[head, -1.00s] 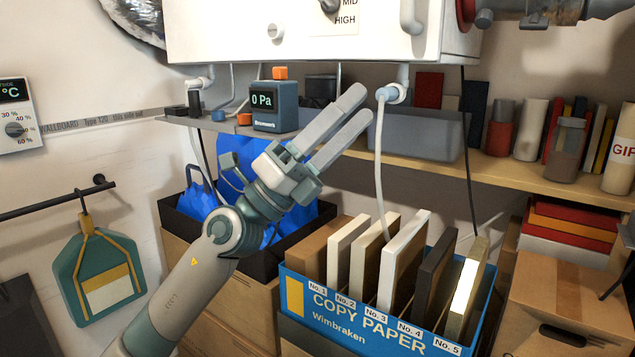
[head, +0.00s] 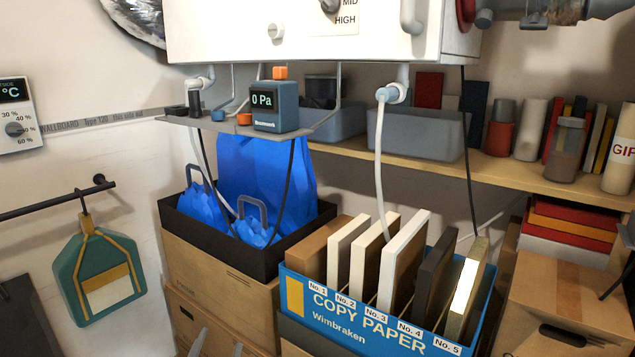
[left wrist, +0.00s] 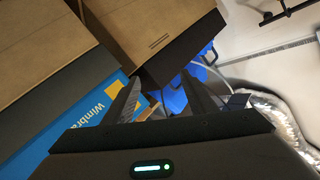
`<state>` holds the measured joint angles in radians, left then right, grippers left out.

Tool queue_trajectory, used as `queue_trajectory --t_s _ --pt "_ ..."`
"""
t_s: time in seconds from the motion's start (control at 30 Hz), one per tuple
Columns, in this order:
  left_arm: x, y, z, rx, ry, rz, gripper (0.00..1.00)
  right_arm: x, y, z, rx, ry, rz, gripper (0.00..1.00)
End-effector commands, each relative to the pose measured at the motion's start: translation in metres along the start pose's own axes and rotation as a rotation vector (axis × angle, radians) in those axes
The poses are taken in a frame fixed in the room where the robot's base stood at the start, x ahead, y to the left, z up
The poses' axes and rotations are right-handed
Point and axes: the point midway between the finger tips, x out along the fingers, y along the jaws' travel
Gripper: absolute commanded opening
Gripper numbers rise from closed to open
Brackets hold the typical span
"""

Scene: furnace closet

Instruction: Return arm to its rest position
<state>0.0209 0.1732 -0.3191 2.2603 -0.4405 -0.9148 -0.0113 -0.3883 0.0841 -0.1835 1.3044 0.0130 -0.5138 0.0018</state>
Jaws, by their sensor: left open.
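My left gripper (head: 218,346) shows only as two grey fingertips at the bottom edge of the head view, in front of the cardboard boxes at left. Its arm is below the frame. In the left wrist view the fingers (left wrist: 160,88) stand apart with nothing held between them. Beyond them in that view are the blue bags (left wrist: 178,98) and the blue copy paper box (left wrist: 85,118). My right gripper is in neither view.
The copy paper box (head: 375,332) with several upright panels stands right of a black tray (head: 285,268) holding blue bags (head: 270,170). A gauge (head: 274,108) sits on a small shelf above. A teal hanging tool (head: 97,275) is on the left wall.

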Motion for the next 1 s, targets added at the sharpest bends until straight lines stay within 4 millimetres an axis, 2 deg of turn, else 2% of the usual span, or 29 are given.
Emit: queue_trajectory --t_s 0.03,0.2,0.3,0.4,0.6,1.0 --pt "-0.014 0.01 0.031 -0.03 -0.082 0.033 0.52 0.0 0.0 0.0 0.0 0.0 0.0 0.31" --pt "-0.069 0.039 0.119 -0.117 -0.341 0.137 0.52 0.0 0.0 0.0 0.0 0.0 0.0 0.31" --pt "-0.11 0.056 0.163 -0.162 -0.491 0.2 0.52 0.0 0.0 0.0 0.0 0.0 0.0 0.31" --pt "-0.153 0.07 0.199 -0.199 -0.628 0.259 0.52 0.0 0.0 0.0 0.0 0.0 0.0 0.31" --pt "-0.217 0.087 0.239 -0.243 -0.811 0.339 0.52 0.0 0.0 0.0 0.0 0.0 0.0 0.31" --pt "-0.312 0.104 0.276 -0.292 -1.05 0.448 0.52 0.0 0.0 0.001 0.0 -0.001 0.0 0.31"
